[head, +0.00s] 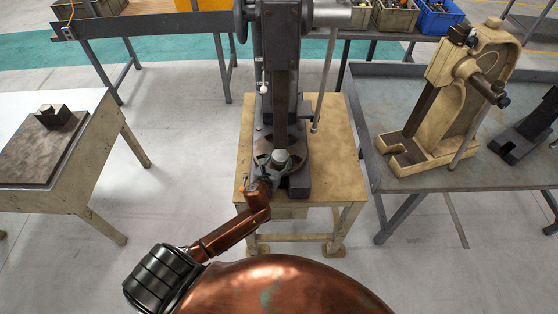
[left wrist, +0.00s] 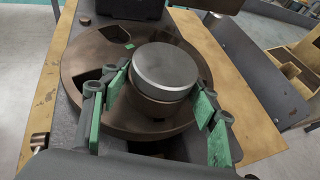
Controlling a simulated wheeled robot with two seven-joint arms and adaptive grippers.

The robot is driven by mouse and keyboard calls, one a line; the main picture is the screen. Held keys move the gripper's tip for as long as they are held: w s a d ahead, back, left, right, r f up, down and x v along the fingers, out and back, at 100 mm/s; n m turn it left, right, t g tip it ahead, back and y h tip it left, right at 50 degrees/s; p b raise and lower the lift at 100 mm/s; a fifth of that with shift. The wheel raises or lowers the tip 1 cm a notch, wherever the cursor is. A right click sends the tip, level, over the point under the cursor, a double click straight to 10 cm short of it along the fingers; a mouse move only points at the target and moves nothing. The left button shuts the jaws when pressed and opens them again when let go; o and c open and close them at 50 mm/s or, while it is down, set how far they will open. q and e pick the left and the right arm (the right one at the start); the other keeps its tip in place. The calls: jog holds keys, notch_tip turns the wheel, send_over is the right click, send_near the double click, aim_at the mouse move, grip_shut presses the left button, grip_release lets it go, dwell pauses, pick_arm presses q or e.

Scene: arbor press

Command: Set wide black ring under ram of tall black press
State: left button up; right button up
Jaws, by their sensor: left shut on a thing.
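The tall black press (head: 282,45) stands on a yellow-topped stand, with its dark upright ram (head: 284,105) above a round notched plate (left wrist: 85,60). My left gripper (head: 281,160) is low at the front of the press, over the plate. In the left wrist view its green-padded fingers (left wrist: 163,100) are shut on either side of a round dark piece (left wrist: 155,108) with a flat grey top (left wrist: 165,66). This piece seems to be the wide black ring, but no hole shows. I cannot tell whether it touches the plate or is centred under the ram. My right gripper is not in view.
A beige press (head: 440,105) stands on the grey table (head: 350,95) at right, with a smaller dark press (head: 530,125) beside it. A table (head: 105,115) with a dark plate is at left. Bins (head: 395,15) stand at the back. The press lever (head: 325,75) hangs right of the ram.

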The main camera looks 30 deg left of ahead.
pick_arm(q)
jog(key=shift+r, duration=0.2)
jog(key=shift+f+b, duration=0.4)
jog(key=shift+f, duration=0.3)
dwell(0.8)
jog(key=o, duration=1.7)
jog(key=shift+f, duration=0.1)
jog(key=shift+s+f, duration=0.15)
jog(key=v, duration=1.2)
